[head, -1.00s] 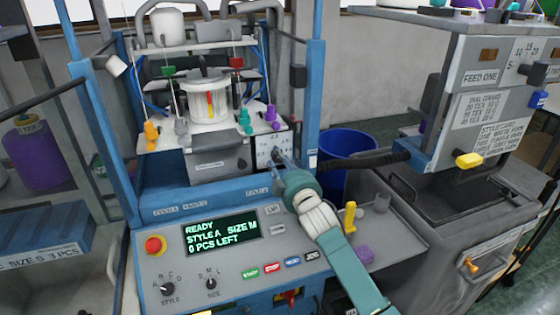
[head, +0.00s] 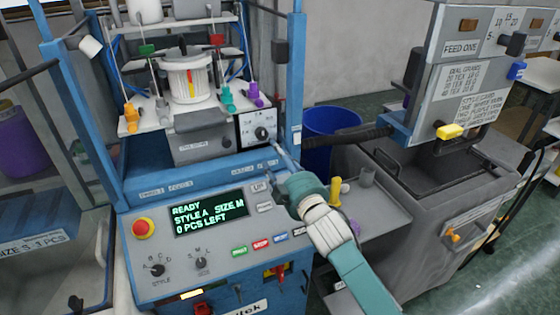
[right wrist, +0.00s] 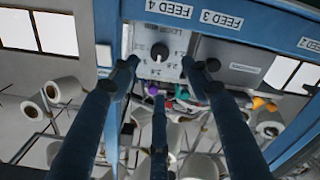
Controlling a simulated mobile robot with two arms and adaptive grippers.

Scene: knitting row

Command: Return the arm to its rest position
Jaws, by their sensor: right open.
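My right arm comes in from the lower right of the head view. Its teal and white gripper (head: 280,157) hangs over the right front of the knitting machine (head: 140,270), just below and right of a white dial plate with a dark knob (head: 261,132). In the right wrist view the blue fingers (right wrist: 160,78) are spread open with nothing between them. The knob (right wrist: 159,50) shows beyond the fingertips, apart from them as far as I can tell. My left gripper is not in view.
The machine's display (head: 208,212) reads READY, STYLE A, SIZE M, 0 PCS LEFT. A red stop button (head: 143,228) sits left of it. A blue bin (head: 326,130) and a grey side shelf (head: 385,208) with a yellow-handled tool (head: 335,190) are near my arm.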

